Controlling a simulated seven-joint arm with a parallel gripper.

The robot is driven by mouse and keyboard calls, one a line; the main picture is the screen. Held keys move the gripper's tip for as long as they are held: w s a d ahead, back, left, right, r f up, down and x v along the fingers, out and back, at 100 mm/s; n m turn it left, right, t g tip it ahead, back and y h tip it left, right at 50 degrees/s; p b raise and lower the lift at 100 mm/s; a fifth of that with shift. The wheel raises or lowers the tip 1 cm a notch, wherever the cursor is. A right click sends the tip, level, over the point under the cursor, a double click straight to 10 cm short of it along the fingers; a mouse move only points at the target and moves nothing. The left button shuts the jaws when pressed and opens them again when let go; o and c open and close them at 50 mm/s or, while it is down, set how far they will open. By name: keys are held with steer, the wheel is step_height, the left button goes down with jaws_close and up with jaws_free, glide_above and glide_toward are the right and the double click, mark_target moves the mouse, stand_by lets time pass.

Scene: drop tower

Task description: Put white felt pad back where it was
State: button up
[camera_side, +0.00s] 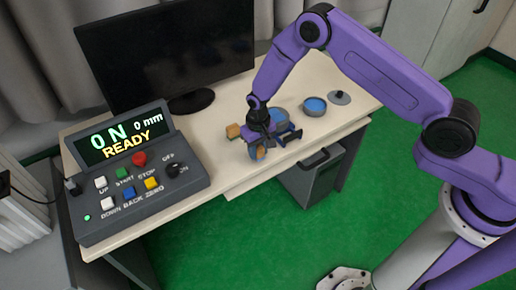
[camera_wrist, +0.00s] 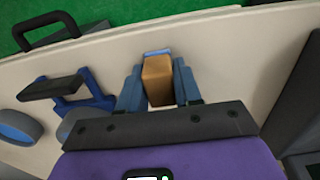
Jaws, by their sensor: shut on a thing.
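My gripper (camera_side: 262,148) is over the front part of the desk in the side view. In the wrist view its two blue-grey fingers (camera_wrist: 158,90) stand on either side of a tan block (camera_wrist: 158,78) and are shut on it. A tan piece (camera_side: 257,153) also shows between the fingers in the side view. A small pale blue edge (camera_wrist: 157,51) shows at the far end of the block; I cannot tell what it belongs to. I cannot make out a white felt pad in either view.
A black-and-blue fixture (camera_side: 288,136) stands close right of my gripper. Blue-lined round dishes (camera_side: 315,106) and a grey knobbed disc (camera_side: 340,98) lie further right. An orange-tan block (camera_side: 233,131) lies left. The control box (camera_side: 135,180) and monitor (camera_side: 165,50) bound the left and back.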

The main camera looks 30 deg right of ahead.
mark_target(258, 146)
steer(key=shift+f, duration=0.1)
steer(key=o, duration=0.9)
steer(key=shift+o, duration=0.2)
step_height(258, 146, up, 11)
steer(key=shift+f, duration=0.1)
steer(key=s+d+r+n, duration=0.2)
steer(key=s+r+n, duration=0.4)
steer(key=s+r, duration=0.85)
steer(key=s+d+r+n, duration=0.2)
steer(key=s+d, duration=0.4)
steer(key=s, duration=0.4)
steer(key=s+d+r+n, duration=0.2)
steer(key=s+d+n, duration=0.2)
steer(key=s, duration=0.6)
steer(key=shift+s+d+n, duration=0.25)
steer(key=shift+d+n, duration=0.05)
steer(key=shift+d, duration=0.55)
